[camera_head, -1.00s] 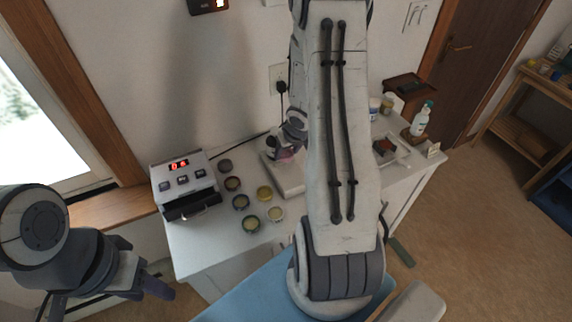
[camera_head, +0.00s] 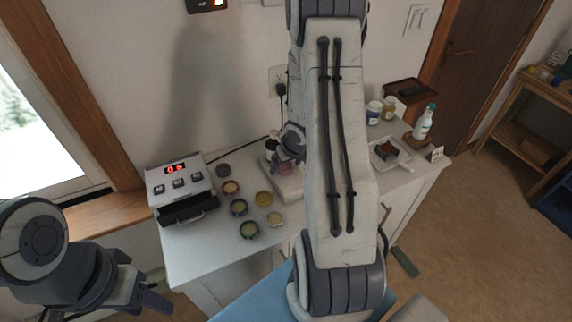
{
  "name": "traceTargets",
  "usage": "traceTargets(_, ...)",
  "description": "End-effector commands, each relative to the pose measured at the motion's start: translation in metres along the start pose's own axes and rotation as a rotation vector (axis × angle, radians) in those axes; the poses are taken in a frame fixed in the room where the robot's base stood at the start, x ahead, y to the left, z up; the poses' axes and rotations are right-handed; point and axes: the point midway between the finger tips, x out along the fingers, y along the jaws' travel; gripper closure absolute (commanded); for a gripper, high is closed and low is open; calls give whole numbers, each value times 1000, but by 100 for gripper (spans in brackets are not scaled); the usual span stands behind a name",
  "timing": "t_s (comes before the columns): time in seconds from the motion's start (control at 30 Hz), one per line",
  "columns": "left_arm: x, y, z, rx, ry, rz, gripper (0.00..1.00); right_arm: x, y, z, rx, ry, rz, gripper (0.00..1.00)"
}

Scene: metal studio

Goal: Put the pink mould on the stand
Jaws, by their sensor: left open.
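A small pinkish round piece, which looks like the pink mould (camera_head: 284,168), sits at the white stand-like device (camera_head: 290,188) on the white cabinet top. My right arm crosses the middle of the view and hides much of the device. My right gripper (camera_head: 286,157) is at the pink piece, just above it or touching it; I cannot tell which. Its fingers are small and partly hidden, so its opening is unclear. My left gripper (camera_head: 146,296) is open and empty at the lower left, away from the cabinet.
Several small round jars (camera_head: 240,207) stand left of the device. A grey box with a red display (camera_head: 180,188) is at the cabinet's left end. A white tray (camera_head: 398,158), a spray bottle (camera_head: 423,122) and lidded jars (camera_head: 374,112) are at the right.

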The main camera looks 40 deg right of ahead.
Motion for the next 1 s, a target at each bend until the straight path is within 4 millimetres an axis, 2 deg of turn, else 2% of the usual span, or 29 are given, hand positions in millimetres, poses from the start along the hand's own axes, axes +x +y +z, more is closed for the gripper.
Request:
traceTargets(0.2,0,0,0,0,0,0,50,0,0,0,0,0,0,7)
traceTargets(0.33,-7,0,0,0,0,0,50,-10,0,-2,-1,0,0,7)
traceTargets(0.73,-60,4,-3,-2,0,0,50,-94,0,-4,1,1,1,7)
traceTargets(0.9,-74,5,-4,-3,0,0,50,-116,0,-3,0,1,0,7)
traceTargets(1.0,-77,6,-4,-3,0,0,50,-122,0,-2,0,0,0,7)
